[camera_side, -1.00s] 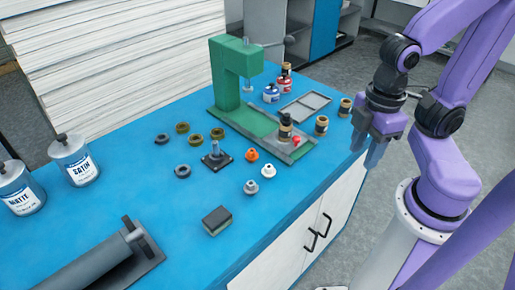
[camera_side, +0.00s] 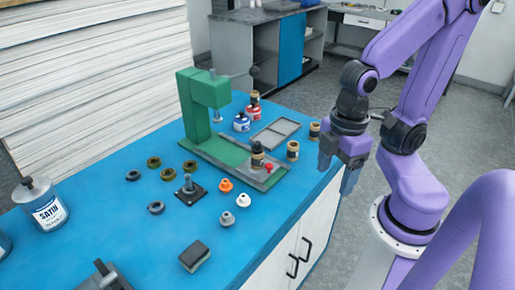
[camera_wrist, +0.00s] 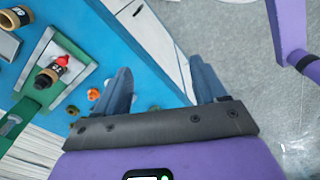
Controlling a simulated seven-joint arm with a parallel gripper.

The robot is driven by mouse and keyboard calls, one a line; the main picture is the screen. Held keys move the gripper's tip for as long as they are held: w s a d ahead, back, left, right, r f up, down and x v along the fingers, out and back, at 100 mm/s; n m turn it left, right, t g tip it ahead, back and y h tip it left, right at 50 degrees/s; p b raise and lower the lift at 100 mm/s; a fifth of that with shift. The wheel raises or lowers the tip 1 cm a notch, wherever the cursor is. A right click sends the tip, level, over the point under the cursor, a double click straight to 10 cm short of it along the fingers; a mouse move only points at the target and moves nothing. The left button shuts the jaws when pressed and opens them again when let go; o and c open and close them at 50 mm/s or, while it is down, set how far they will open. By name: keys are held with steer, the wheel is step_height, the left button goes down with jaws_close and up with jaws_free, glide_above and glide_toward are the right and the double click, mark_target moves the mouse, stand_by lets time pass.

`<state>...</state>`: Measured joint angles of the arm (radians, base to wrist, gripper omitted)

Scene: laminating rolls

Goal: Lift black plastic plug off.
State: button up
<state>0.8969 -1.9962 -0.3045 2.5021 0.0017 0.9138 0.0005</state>
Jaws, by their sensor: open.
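My gripper (camera_side: 337,176) is open and empty, fingers pointing down, beyond the table's right edge. Dark ring-like pieces (camera_side: 156,208) lie on the table at left. I cannot tell which dark piece is the black plastic plug. My gripper touches none of these.
The green press (camera_side: 196,110) stands behind the roll, with a red knob (camera_side: 268,168) on its plate. Similar rolls (camera_side: 292,151), a grey tray (camera_side: 275,134), a square post base (camera_side: 188,190), orange (camera_side: 226,185) and white (camera_side: 243,199) plugs and a sponge-like block (camera_side: 195,256) surround it.

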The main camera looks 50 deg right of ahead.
steer(key=shift+w, duration=0.1)
step_height(320, 180, up, 6)
steer(key=m, duration=2.7)
glide_above(258, 142)
step_height(258, 142, down, 12)
steer(key=shift+w+d+r, duration=0.1)
steer(key=shift+r, duration=0.15)
steer(key=shift+f, duration=2.75)
steer(key=c, duration=1.1)
